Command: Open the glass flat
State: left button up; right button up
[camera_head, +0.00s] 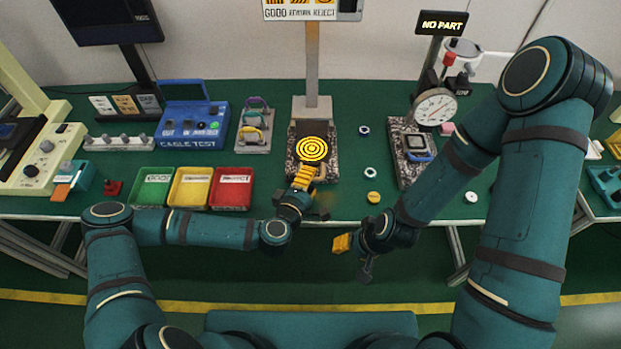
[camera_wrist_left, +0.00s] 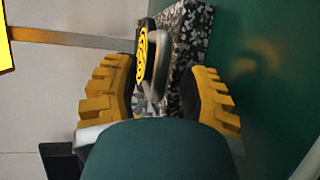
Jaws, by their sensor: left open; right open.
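The glass flat (camera_head: 312,150) is a round disc with yellow and black rings on a speckled stone block (camera_head: 328,172), mid-table. It also shows edge-on in the left wrist view (camera_wrist_left: 150,50), with a grey rounded part (camera_wrist_left: 156,82) beside it. My left gripper (camera_head: 303,178) is open at the near edge of the disc. In the left wrist view its yellow fingers stand apart on both sides of the flat and grey part; I cannot tell whether they touch. My right gripper (camera_head: 346,247) is open and empty in front of the table edge.
Green, yellow and red trays (camera_head: 231,189) stand left of the block. A dial gauge (camera_head: 435,108) on a stone base stands right. Small rings (camera_head: 370,173) and a yellow piece (camera_head: 374,197) lie between. A post (camera_head: 312,60) rises behind the flat.

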pick_arm(q)
jog(key=shift+w+d+f, duration=0.1)
jog(key=shift+w+d, duration=0.15)
jog(key=shift+w, duration=0.25)
grip_shut()
